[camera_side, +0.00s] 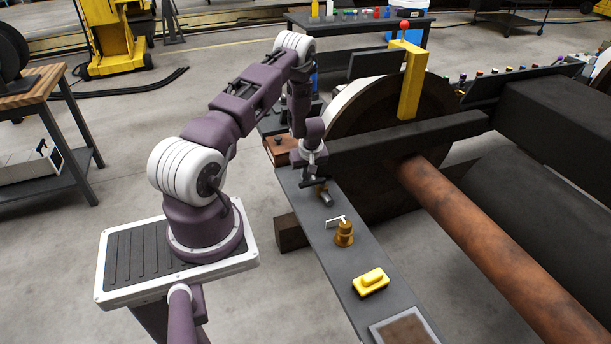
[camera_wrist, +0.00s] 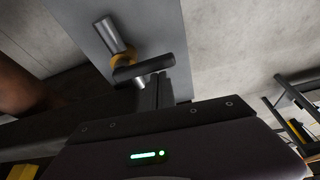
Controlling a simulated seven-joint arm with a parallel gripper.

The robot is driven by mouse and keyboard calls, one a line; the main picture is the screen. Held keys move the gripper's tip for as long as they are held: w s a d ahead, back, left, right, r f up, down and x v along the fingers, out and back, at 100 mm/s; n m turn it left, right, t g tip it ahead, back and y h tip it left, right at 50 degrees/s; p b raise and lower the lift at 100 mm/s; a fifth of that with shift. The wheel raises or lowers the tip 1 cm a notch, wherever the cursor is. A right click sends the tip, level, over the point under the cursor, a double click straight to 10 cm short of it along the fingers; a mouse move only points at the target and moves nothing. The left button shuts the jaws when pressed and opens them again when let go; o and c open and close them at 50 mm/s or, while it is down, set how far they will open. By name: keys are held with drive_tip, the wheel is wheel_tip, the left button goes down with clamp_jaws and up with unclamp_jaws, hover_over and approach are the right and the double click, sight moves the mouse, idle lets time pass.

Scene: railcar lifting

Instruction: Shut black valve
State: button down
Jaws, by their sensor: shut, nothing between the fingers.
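The black valve (camera_wrist: 150,67) is in the wrist view. It has a dark bar handle, a yellow collar (camera_wrist: 123,59) and a grey cylindrical body (camera_wrist: 108,34). The handle lies across the collar, pointing to the right. In the side view the valve's grey body (camera_side: 326,197) sits on the grey bench plate, partly hidden by my gripper (camera_side: 312,176). My gripper is shut and empty, pointing down right by the handle. Its dark fingers show in the wrist view (camera_wrist: 158,91) just beside the handle; I cannot tell whether they touch it.
A brass valve with a pale lever (camera_side: 344,232) and a yellow block (camera_side: 371,281) stand farther along the grey plate (camera_side: 315,222). A brown block (camera_side: 281,150) lies behind my gripper. A dark beam (camera_side: 395,140), large wheel and rusty axle (camera_side: 490,235) are to the right.

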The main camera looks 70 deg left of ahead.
drive_tip(key=v, duration=0.9)
drive_tip(key=shift+r, duration=0.35)
drive_tip(key=shift+w+d, duration=0.15)
drive_tip(key=w+d+r+m+t+h, duration=0.1)
drive_tip(key=w+d+r, duration=0.2)
drive_tip(key=d+r, duration=0.15)
drive_tip(key=w+d+r+m+t, duration=0.1)
drive_tip(key=w+d+r+m, duration=0.1)
drive_tip(key=w+d+r, duration=0.3)
drive_tip(key=s+d+r+m+t+h, duration=0.35)
drive_tip(key=d+r+m, duration=0.25)
drive_tip(key=d+r, duration=1.15)
drive_tip(key=s+d+r+m, duration=0.2)
drive_tip(key=s+d, duration=0.1)
drive_tip(key=s, duration=0.4)
drive_tip(key=s+d+r+m, duration=0.2)
drive_tip(key=s+d+m, duration=0.1)
drive_tip(key=s, duration=0.5)
drive_tip(key=s+d+r+m, duration=0.2)
drive_tip(key=s+d+m, duration=0.1)
drive_tip(key=s, duration=0.4)
drive_tip(key=shift+s+d+y, duration=0.2)
drive_tip(key=shift+d+y, duration=0.15)
drive_tip(key=shift+d, duration=0.5)
